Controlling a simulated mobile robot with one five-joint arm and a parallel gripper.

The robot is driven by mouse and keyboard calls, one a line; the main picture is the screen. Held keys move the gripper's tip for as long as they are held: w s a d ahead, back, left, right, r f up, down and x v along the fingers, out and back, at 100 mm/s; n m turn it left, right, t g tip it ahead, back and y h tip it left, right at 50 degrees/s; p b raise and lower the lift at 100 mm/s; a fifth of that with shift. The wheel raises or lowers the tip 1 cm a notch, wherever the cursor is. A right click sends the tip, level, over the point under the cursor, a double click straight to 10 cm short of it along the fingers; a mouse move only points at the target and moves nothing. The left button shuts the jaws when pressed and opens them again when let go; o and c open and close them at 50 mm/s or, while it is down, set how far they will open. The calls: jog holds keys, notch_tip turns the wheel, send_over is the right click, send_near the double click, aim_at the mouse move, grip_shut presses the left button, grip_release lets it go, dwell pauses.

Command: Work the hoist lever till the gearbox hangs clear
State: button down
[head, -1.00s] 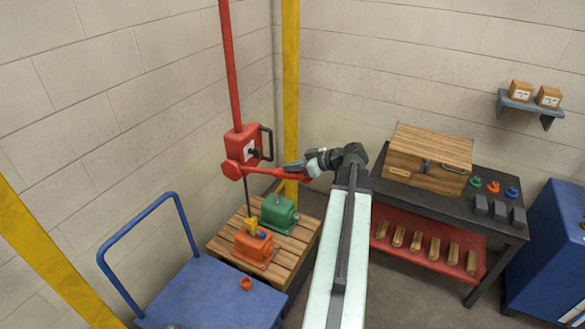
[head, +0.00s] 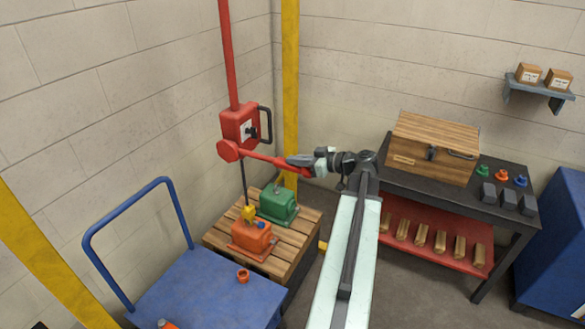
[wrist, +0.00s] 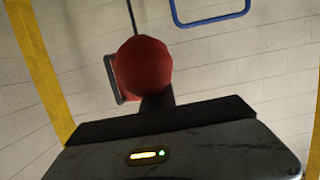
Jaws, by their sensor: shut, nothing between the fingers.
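The red hoist (head: 240,126) hangs in the corner, and its red lever (head: 262,157) slopes down to the right from a round hub. My gripper (head: 292,160) is shut and empty at the lever's outer part, seemingly resting on it from above; exact contact is hard to tell. In the wrist view a red rounded part (wrist: 143,68) of the hoist or lever is ahead of my gripper (wrist: 157,103). A rod drops to a yellow hook (head: 249,213) at the top of the orange gearbox (head: 252,238), which appears to sit on the pallet. A green gearbox (head: 278,206) stands behind it.
A wooden pallet (head: 222,233) bears the gearboxes. A dark workbench (head: 405,184) with a wooden chest (head: 434,145) is to the right. A yellow post (head: 290,90) rises behind.

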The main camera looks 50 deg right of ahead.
notch_tip(320, 180, down, 14)
jog(key=t+b, duration=0.2)
jog(key=b, duration=1.4)
jog(key=shift+w+a+r+t+y+b, duration=0.25)
jog(key=shift+w+t+y+b, duration=0.05)
jog(key=shift+w+y, duration=0.1)
jog(key=shift+a, duration=0.1)
notch_tip(320, 180, up, 5)
jog(key=s+p, duration=0.1)
jog(key=p, duration=0.4)
jog(key=f+b+v, duration=0.2)
jog(key=v, duration=0.8)
jog(key=shift+s+d+b, duration=0.25)
jog(key=shift+s+b, duration=0.05)
jog(key=shift+s, duration=0.05)
